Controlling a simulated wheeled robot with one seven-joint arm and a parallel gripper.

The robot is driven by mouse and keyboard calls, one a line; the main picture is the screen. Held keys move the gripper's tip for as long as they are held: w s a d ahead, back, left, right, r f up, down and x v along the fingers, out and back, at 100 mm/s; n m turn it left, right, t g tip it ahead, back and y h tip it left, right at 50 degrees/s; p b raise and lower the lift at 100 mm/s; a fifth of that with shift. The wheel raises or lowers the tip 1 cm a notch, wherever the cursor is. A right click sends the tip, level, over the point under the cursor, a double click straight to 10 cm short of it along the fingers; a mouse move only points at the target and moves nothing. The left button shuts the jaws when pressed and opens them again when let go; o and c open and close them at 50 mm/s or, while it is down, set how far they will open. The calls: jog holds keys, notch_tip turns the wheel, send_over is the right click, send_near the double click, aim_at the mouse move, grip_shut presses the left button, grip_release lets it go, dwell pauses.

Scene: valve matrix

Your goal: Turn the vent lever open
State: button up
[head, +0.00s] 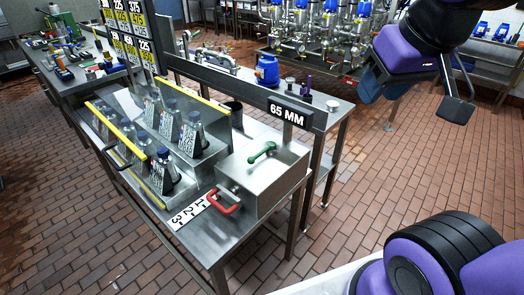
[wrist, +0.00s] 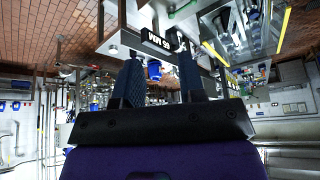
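A steel box (head: 265,180) stands at the right end of the steel bench. A green lever (head: 262,152) lies on its top, and a red handle (head: 228,203) is on its front left side above a "1-2-3" strip (head: 193,209). No label tells which one is the vent lever. My gripper (head: 416,97) is open and empty, high up at the right, well away from the box. In the wrist view its two dark fingers (wrist: 160,80) stand apart with nothing held between them.
Yellow-edged racks of flasks (head: 165,130) fill the bench to the left. A blue jug (head: 267,70) stands on the bench behind. Brick floor (head: 360,220) is clear at the right.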

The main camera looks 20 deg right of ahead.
jog(key=w+a+f+m+g+y, duration=0.1)
jog(key=w+a+f+m, duration=0.15)
jog(key=w, duration=0.85)
jog(key=m+g, duration=0.2)
jog(key=m, duration=0.7)
send_over(261, 152)
jog(key=s+d, duration=0.1)
jog(key=s, duration=0.1)
jog(key=s+d+f+x, duration=0.1)
jog(key=s+x, duration=0.1)
jog(key=x, duration=1)
jog(key=s+d+x, duration=0.1)
jog(key=s+x, duration=0.2)
jog(key=x, duration=2)
jog(key=shift+c, duration=0.2)
grip_shut()
